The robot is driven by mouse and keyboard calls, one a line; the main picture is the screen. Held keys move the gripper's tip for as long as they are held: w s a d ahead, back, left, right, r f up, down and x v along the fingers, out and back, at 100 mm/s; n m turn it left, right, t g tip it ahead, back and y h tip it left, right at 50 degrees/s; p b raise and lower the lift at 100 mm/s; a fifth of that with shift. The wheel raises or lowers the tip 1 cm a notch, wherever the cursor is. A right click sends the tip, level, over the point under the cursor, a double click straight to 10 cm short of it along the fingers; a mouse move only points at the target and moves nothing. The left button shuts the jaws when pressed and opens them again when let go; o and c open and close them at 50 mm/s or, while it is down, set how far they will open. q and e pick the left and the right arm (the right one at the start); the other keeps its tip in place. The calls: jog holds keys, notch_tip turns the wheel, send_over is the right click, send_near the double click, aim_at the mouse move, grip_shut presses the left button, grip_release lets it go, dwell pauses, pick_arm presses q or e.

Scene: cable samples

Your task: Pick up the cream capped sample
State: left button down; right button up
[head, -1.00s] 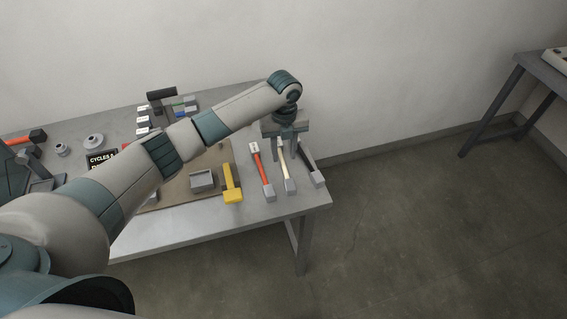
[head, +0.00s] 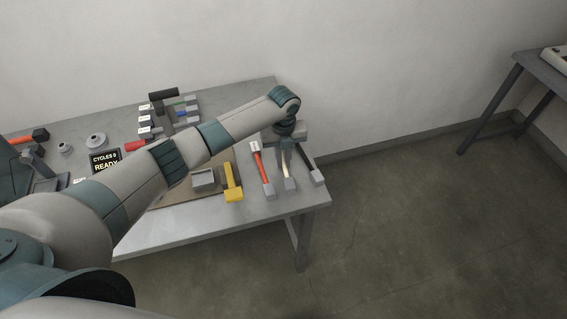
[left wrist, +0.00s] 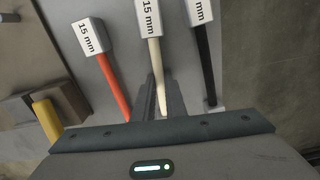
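The cream capped sample (head: 287,171) lies on the bench between an orange-red sample (head: 260,165) and a black one (head: 308,163). In the left wrist view its cream shaft (left wrist: 155,58) runs down from a white end block marked 15 mm. My left gripper (head: 285,156) points down over it. My right gripper is not in view.
A yellow-handled sample (head: 232,182) and a small grey block (head: 204,180) lie to the left. The bench's right edge (head: 322,190) is close to the black sample.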

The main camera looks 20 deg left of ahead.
aim_at(284, 163)
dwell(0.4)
pick_arm(q)
jog(key=shift+w+r+b, duration=0.1)
jog(key=shift+r+b, duration=0.2)
jog(key=shift+r, duration=0.25)
jog(key=r, duration=0.1)
jog(key=r+b, duration=0.1)
jog(key=r, duration=0.1)
jog(key=shift+s+d, duration=0.1)
jog(key=shift+s, duration=0.2)
jog(key=s+d+r+b, duration=0.1)
jog(key=s+d+r, duration=0.1)
jog(key=s, duration=0.3)
jog(key=s+d+r+b, duration=0.2)
jog(key=s+r, duration=0.3)
jog(key=shift+d, duration=0.35)
